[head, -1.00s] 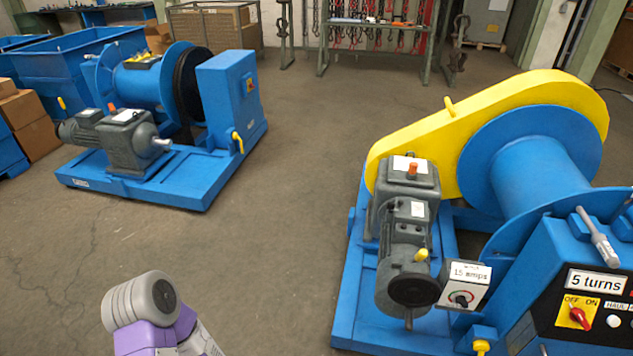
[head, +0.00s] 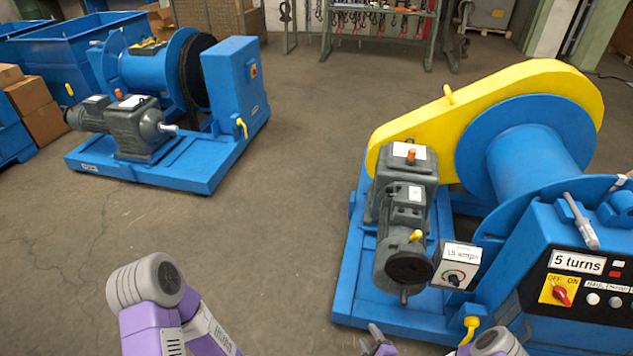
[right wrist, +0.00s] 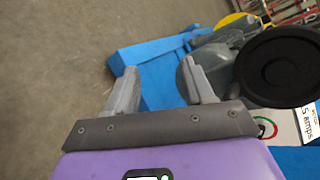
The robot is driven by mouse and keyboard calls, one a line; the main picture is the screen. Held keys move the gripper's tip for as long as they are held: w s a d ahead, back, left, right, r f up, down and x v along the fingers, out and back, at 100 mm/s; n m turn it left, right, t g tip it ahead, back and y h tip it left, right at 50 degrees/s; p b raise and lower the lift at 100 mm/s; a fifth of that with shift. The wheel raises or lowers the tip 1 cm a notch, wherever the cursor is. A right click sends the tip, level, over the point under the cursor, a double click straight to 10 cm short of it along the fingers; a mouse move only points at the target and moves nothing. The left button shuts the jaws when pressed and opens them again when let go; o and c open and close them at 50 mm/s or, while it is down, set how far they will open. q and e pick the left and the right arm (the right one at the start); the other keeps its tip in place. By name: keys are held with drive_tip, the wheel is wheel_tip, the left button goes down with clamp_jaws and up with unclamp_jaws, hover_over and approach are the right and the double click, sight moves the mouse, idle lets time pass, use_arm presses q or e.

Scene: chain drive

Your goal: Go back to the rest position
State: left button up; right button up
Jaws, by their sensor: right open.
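My right gripper (head: 377,334) shows at the bottom edge of the head view, in front of the near winch's blue base (head: 352,290), left of the "15 amps" box. In the right wrist view, my right gripper (right wrist: 158,66) has its two grey fingers spread apart with nothing between them. Beyond them are the blue base (right wrist: 150,62), the grey motor and its black round end (right wrist: 280,66). Part of my left arm shows at the lower left of the head view; its gripper is out of the frame.
The near winch has a yellow chain guard (head: 430,118), a blue drum (head: 525,165), a grey gearmotor (head: 404,185) and a "5 turns" control panel (head: 577,262). Another blue winch (head: 150,172) stands at the far left, its chain uncovered. Bare floor (head: 270,210) lies between them.

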drive_tip(key=s+a+r+n+g+p, duration=0.2)
drive_tip(key=s+r+n+g, duration=0.4)
drive_tip(key=s+n, duration=0.3)
drive_tip(key=s+a+r+n+g+p, duration=0.2)
drive_tip(key=s+a+r+n+g, duration=0.3)
drive_tip(key=s+n, duration=0.4)
drive_tip(key=shift+s+a+r+n+g+y, duration=0.15)
drive_tip(key=shift+a+r+n+g+y, duration=0.2)
drive_tip(key=shift+r+g, duration=0.45)
drive_tip(key=shift+d, duration=0.1)
